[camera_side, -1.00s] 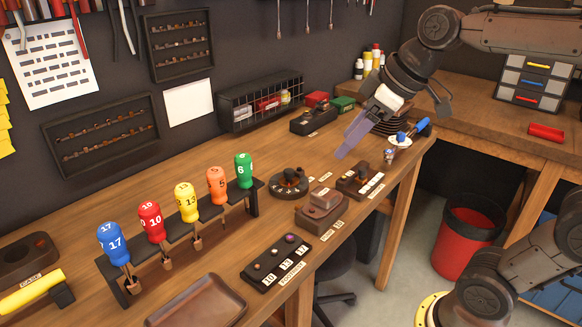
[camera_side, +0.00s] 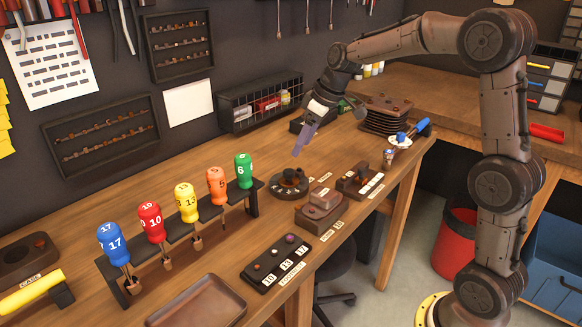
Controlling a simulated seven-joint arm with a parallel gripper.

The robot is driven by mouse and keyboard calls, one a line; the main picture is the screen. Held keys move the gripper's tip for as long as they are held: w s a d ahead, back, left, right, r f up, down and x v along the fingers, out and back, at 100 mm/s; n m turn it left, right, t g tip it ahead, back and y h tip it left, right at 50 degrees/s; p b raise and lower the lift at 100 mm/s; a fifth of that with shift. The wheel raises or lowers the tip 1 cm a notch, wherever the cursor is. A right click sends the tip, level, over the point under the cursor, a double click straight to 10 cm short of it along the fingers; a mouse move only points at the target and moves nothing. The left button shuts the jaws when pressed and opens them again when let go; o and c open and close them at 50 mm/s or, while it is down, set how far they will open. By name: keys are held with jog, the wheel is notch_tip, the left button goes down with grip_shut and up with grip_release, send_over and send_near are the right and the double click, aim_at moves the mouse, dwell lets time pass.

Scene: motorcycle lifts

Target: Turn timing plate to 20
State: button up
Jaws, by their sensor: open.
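The timing plate appears to be the round dark dial (camera_side: 289,183) with a raised knob and light marks, on the workbench right of the screwdriver rack. Its numbers are too small to read, so I cannot tell its setting. My gripper (camera_side: 299,150) hangs above and slightly right of the dial, pointing down, with its purplish fingers apart from it. It is open and holds nothing that I can see.
A rack of coloured numbered screwdrivers (camera_side: 188,204) stands left of the dial. Brown blocks (camera_side: 320,203) and a small lever box (camera_side: 360,181) sit to its right. A black strip numbered 10, 13, 17 (camera_side: 276,262) lies in front. A wire basket (camera_side: 262,104) stands behind.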

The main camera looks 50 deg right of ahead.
aim_at(289, 171)
jog(key=x, duration=0.9)
grip_shut()
